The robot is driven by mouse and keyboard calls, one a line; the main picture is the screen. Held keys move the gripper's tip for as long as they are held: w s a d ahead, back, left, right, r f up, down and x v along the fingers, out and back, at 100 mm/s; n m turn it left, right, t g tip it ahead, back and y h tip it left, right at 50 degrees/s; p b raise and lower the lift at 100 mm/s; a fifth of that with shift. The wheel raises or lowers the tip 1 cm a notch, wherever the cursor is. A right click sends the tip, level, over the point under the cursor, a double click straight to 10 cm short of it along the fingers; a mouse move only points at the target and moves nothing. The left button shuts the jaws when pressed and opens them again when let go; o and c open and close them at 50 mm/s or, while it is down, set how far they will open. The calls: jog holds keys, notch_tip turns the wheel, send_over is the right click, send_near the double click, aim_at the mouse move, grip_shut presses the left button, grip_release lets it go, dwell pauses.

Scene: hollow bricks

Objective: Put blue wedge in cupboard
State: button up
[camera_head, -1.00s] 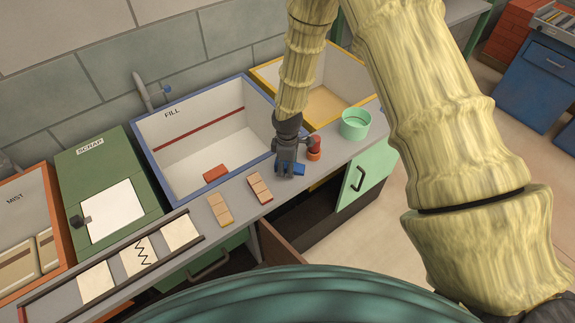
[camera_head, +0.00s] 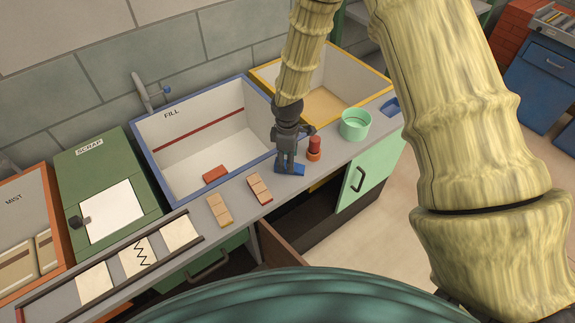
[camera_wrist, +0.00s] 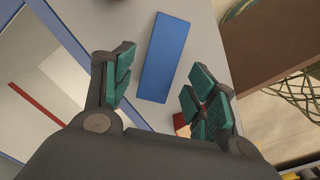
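The blue wedge (camera_head: 297,171) lies on the grey counter, beside a red and orange piece. In the wrist view the wedge (camera_wrist: 166,57) is a long flat blue strip, lying ahead of and between my fingers, touching neither as far as I can see. My gripper (camera_head: 284,165) points down over it; in the wrist view the gripper (camera_wrist: 158,82) is open, with green pads spread apart. A cupboard under the counter stands open, with a mint green door (camera_head: 368,178) at right and a dark interior (camera_head: 312,213). Most of its inside is hidden.
The red and orange piece (camera_head: 314,149) stands close right of my gripper, with a mint green round tub (camera_head: 355,125) beyond. Wafer-like tan bricks (camera_head: 260,189) lie to the left. The FILL basin (camera_head: 190,150) is behind. A brown panel (camera_head: 280,245) juts out below the counter.

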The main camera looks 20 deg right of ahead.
notch_tip(320, 180, up, 9)
jog(key=b, duration=0.2)
jog(key=shift+f, duration=0.15)
dwell(0.7)
